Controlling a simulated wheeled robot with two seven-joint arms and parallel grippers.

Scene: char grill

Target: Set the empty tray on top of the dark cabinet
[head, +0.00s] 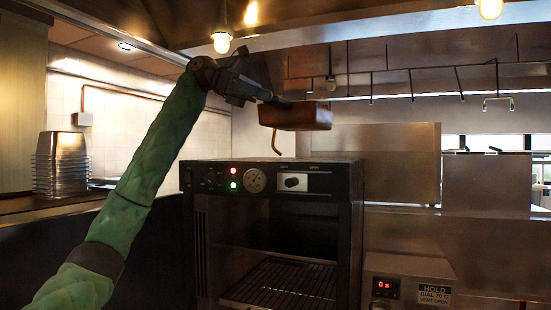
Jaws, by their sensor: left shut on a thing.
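The tray (295,116) is a small brown metal pan, held level in the air above the dark cabinet. The dark cabinet (352,196) stands in the middle, with a control panel, red and green lights and an open front showing a rack. Its top is seen almost edge-on. My left gripper (271,98) is shut on the tray at its left side, with my green arm reaching up from the lower left. A gap shows between tray and cabinet top. I cannot see inside the tray. My right gripper is not in view.
A stack of metal pans (61,165) stands on the left counter. A holding unit (410,283) with a red display sits at the lower right. Steel panels (400,165) rise behind the cabinet on the right. Lamps (222,42) and a rail hang overhead.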

